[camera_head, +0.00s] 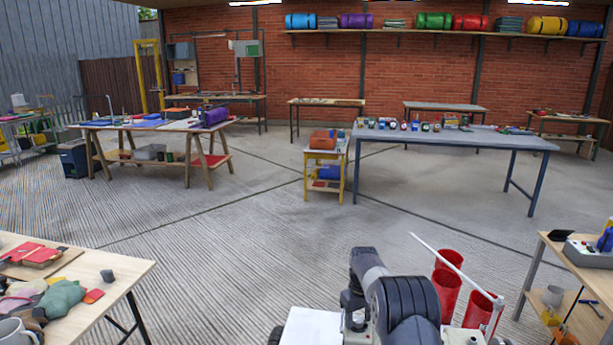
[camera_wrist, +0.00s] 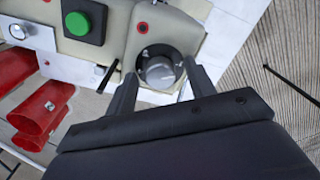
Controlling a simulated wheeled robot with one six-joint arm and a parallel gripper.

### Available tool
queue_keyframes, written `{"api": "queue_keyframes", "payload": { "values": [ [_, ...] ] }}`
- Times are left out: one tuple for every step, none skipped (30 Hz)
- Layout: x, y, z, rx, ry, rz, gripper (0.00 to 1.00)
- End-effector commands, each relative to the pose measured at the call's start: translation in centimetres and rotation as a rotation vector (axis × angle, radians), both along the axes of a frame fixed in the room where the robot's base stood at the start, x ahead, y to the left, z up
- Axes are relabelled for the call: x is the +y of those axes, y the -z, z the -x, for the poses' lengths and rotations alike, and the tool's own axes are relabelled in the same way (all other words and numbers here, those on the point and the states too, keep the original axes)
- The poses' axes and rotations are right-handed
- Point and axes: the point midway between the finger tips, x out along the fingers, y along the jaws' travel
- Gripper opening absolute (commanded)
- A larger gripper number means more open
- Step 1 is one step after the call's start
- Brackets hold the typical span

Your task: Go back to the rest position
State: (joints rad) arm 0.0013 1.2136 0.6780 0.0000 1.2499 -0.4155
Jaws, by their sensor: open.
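My arm (camera_head: 395,295) shows folded low at the bottom middle of the head view, over my own base. My gripper (camera_wrist: 160,72) shows in the wrist view with its two dark fingers spread apart. Nothing is held between them. The fingers point at a beige panel of my base, with a round grey knob seen between the fingertips and a green button to the left. I cannot tell whether the fingertips touch the panel. In the head view the gripper itself is hidden by the arm.
Several red tubes (camera_head: 447,290) stand right beside my arm, with a thin white rod slanting over them. A worktable (camera_head: 135,272) is at lower left and another bench (camera_head: 545,265) at right. A long blue-legged table (camera_head: 535,143) stands ahead. The floor (camera_head: 240,235) between is clear.

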Motion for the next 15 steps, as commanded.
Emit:
{"api": "queue_keyframes", "payload": {
  "values": [
    [0.01,-0.05,0.01,0.001,0.038,0.000,0.52],
    [0.01,-0.05,0.01,0.001,0.064,0.000,0.52],
    [0.00,-0.05,0.02,0.001,0.097,0.000,0.52],
    [0.00,-0.05,0.02,0.001,0.121,0.000,0.52],
    [0.00,-0.05,0.02,0.001,0.145,0.000,0.52],
    [0.00,-0.05,0.02,0.001,0.175,0.000,0.52],
    [0.00,-0.05,0.02,0.001,0.196,0.000,0.52],
    [0.00,-0.05,0.03,0.001,0.218,0.000,0.52],
    [0.00,-0.05,0.03,0.001,0.243,0.000,0.52],
    [0.00,-0.04,0.03,0.001,0.260,0.000,0.52],
    [0.00,-0.04,0.03,0.001,0.277,0.000,0.52],
    [0.00,-0.03,0.03,0.001,0.295,0.000,0.52],
    [0.00,-0.03,0.03,0.001,0.308,0.000,0.52],
    [0.00,-0.02,0.03,0.001,0.317,0.000,0.52],
    [0.00,-0.01,0.02,0.001,0.330,0.000,0.52]
  ]
}}
